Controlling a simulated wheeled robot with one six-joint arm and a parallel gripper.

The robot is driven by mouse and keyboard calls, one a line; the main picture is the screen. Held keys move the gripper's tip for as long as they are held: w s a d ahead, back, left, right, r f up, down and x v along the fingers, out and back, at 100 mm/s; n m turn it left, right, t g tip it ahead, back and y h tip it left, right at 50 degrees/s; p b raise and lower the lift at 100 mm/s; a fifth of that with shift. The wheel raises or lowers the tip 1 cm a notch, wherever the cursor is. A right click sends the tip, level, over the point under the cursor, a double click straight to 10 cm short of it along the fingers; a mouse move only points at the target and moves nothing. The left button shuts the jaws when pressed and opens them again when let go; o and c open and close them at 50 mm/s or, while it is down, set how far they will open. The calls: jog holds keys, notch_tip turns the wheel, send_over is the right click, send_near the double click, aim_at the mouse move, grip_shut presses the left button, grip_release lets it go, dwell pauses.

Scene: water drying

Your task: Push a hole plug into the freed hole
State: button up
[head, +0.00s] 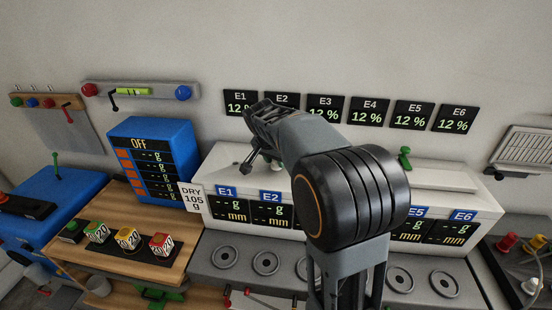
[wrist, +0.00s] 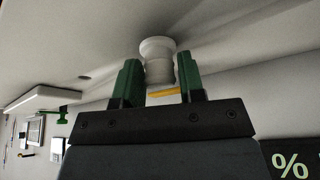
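My gripper (wrist: 158,65) shows in the wrist view with two green fingers standing apart. A pale cylinder with a wider top (wrist: 157,50) shows between them, and it looks like a fixture on the ceiling beyond. In the head view my gripper (head: 258,112) is raised above the left part of the white box, pointing left. Round grey rings with dark gaps (head: 226,257) line the grey front ledge (head: 208,270), some hidden by my arm. I cannot pick out a loose hole plug or tell which hole is free.
The white box (head: 455,205) carries displays and a green knob (head: 405,157). A blue OFF display unit (head: 150,130) and a wooden bench (head: 125,200) with coloured blocks stand at left. Percent signs (head: 370,112) hang on the wall. Red and yellow knobs (head: 507,242) sit at right.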

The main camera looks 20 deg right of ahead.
jog(key=o, duration=0.4)
jog(key=v, duration=1.4)
jog(key=shift+f, duration=0.1)
jog(key=f+n, duration=0.2)
jog(key=s+a+f+n+y, duration=0.1)
jog(key=f+n, duration=0.1)
jog(key=s+a+f+n, duration=0.1)
jog(key=f+n, duration=0.1)
jog(key=f, duration=0.1)
jog(key=shift+a+f+y, duration=0.1)
jog(key=shift+a+y, duration=0.1)
jog(key=shift+y, duration=0.1)
jog(key=s+a+f+n, duration=0.1)
jog(key=s+f, duration=0.2)
jog(key=s, duration=0.2)
jog(key=s+a+f+n+y, duration=0.1)
jog(key=s+f+n, duration=0.1)
jog(key=s, duration=0.3)
jog(key=s+a+f+n+t+y+p, duration=0.1)
jog(key=s+f+n, duration=0.1)
jog(key=s+f, duration=0.2)
jog(key=shift+s+a, duration=0.35)
jog(key=shift+s, duration=0.4)
